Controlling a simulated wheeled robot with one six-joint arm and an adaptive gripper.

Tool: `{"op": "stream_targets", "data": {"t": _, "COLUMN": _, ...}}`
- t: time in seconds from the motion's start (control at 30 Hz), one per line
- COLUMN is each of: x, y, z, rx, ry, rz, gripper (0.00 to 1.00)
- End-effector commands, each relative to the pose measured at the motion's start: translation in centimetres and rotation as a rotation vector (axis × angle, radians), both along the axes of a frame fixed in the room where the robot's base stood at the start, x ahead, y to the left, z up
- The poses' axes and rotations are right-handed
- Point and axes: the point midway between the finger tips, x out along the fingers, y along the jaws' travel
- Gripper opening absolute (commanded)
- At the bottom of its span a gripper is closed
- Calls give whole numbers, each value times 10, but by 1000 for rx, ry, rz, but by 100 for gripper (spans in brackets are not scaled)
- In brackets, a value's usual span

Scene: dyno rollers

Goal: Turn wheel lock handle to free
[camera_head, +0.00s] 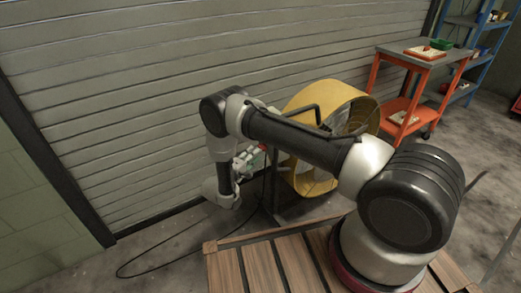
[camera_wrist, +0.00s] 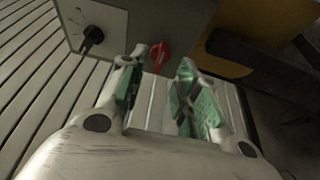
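A small red handle (camera_wrist: 157,56) shows in the wrist view, at the lower edge of a grey box (camera_wrist: 165,22). I take it to be the wheel lock handle. My gripper (camera_wrist: 161,64) is open, its green-padded fingers spread on either side of the handle in the picture. The handle appears just beyond the fingertips; I cannot tell if either finger touches it. In the head view my gripper (camera_head: 250,157) is beside the large yellow wheel (camera_head: 362,88), and my arm hides most of the box and handle.
A black knob (camera_wrist: 92,36) sits on a pale panel (camera_wrist: 118,22) left of the handle. A black cable (camera_head: 190,262) lies on the floor. A slatted shutter (camera_head: 130,100) stands behind. An orange cart (camera_head: 372,72) and blue shelving (camera_head: 490,55) stand at the right.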

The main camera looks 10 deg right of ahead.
Motion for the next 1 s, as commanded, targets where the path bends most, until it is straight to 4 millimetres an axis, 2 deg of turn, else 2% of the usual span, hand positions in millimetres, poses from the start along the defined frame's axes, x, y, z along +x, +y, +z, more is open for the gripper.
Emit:
{"op": "stream_targets", "data": {"t": 0.2, "x": 23, "y": -28, "z": 0, "rx": 1, "ry": -1, "rz": -3, "gripper": 32}}
{"op": "stream_targets", "data": {"t": 0.37, "x": 30, "y": -36, "z": 0, "rx": 0, "ry": 0, "rz": -2, "gripper": 32}}
{"op": "stream_targets", "data": {"t": 0.6, "x": 31, "y": -36, "z": 0, "rx": 0, "ry": 0, "rz": 0, "gripper": 32}}
{"op": "stream_targets", "data": {"t": 0.63, "x": 31, "y": -36, "z": 0, "rx": 0, "ry": 0, "rz": 0, "gripper": 30}}
{"op": "stream_targets", "data": {"t": 0.8, "x": 31, "y": -36, "z": 0, "rx": 0, "ry": 0, "rz": 0, "gripper": 0}}
{"op": "stream_targets", "data": {"t": 1.0, "x": 31, "y": -36, "z": 0, "rx": -1, "ry": 2, "rz": 0, "gripper": 0}}
